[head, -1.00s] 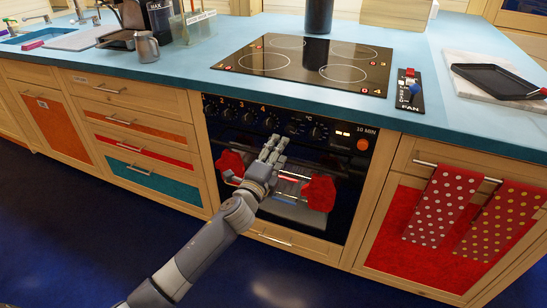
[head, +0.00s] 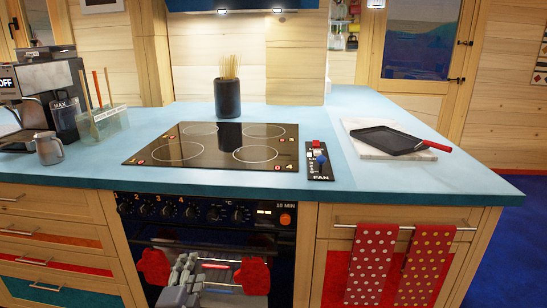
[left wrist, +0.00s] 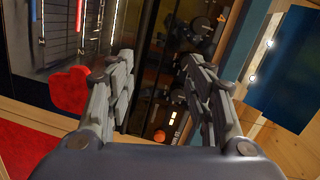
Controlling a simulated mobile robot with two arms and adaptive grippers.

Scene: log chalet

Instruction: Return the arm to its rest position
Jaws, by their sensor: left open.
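My left gripper (head: 186,262) is low in the head view, in front of the oven door (head: 212,242). It appears between two red oven mitts, nearer the left one (head: 153,268) than the right one (head: 252,275). Most of my left arm is below the picture's edge. In the left wrist view the two fingers (left wrist: 155,65) stand wide apart with nothing between them. Beyond them show the dark oven front with its orange button (left wrist: 160,136) and a red mitt (left wrist: 68,90). My right gripper is not in view.
The blue counter (head: 350,186) overhangs the oven front. On it are the cooktop (head: 212,160), a fan switch panel (head: 319,160), a black pan (head: 388,138) and a metal jug (head: 48,148). Dotted red towels (head: 370,262) hang at the right. Blue floor (head: 510,245) lies clear beyond the counter's end.

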